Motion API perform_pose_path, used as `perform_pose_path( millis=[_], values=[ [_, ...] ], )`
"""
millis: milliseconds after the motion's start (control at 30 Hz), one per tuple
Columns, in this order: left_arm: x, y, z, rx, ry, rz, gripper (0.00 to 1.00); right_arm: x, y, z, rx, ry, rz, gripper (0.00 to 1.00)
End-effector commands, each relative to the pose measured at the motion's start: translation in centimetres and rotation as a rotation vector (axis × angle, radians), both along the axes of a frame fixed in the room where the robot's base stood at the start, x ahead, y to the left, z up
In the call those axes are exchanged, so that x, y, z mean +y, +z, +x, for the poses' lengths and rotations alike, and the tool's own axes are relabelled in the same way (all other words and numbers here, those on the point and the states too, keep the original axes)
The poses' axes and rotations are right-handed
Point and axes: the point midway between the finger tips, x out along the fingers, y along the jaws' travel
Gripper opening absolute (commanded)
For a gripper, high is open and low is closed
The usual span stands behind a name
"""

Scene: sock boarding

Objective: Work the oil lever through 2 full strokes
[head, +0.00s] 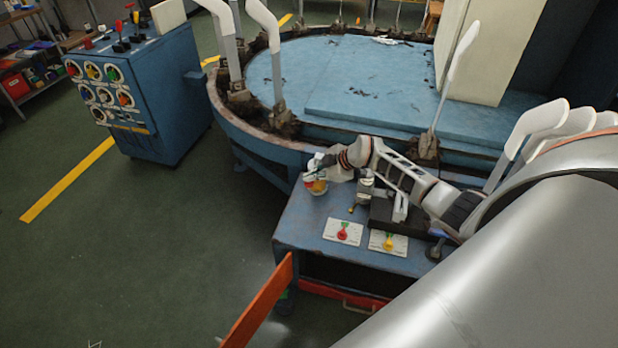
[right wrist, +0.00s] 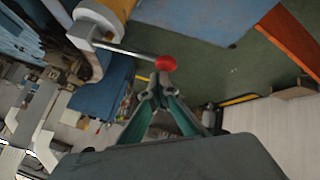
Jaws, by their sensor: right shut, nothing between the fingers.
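The oil lever is a thin metal rod (right wrist: 125,48) with a red ball knob (right wrist: 165,63), in the right wrist view. It comes out of a pale collar next to an amber oil reservoir (right wrist: 112,8). In the head view the reservoir (head: 317,187) sits at the blue bench's back left corner, and the lever is too small to make out. My right gripper (right wrist: 158,82) is shut and empty, its fingertips right beside the knob; I cannot tell whether they touch it. In the head view this gripper (head: 318,164) is just above the reservoir. My left gripper is not in view.
The blue bench (head: 300,232) carries two white plates with a red handle (head: 343,233) and a yellow handle (head: 388,242). Behind it is the round blue machine (head: 355,75) with upright white sock boards (head: 455,65). A control cabinet (head: 150,95) stands left; green floor between is clear.

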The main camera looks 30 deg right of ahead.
Motion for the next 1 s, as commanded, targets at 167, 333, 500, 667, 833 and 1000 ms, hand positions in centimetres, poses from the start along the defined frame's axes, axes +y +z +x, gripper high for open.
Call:
perform_pose_path(
  millis=[167, 333, 500, 667, 833, 1000],
  values=[
    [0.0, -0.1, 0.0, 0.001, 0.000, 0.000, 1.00, 0.1, -0.3, -0.1, 0.001, 0.001, 0.000, 0.00],
    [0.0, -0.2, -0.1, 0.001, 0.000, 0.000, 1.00, 0.1, -0.5, -0.1, 0.001, 0.001, 0.000, 0.00],
    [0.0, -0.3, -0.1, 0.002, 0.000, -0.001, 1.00, 0.1, -0.7, -0.1, 0.001, 0.001, 0.000, 0.00],
    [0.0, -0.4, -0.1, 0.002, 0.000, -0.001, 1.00, 0.1, -0.8, -0.1, 0.001, 0.000, 0.001, 0.00],
    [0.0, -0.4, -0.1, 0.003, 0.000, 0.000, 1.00, 0.1, -1.0, -0.1, 0.001, 0.000, 0.001, 0.00],
    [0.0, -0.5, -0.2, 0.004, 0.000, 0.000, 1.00, 0.2, -1.2, -0.1, 0.001, 0.000, 0.001, 0.00]
  ],
)
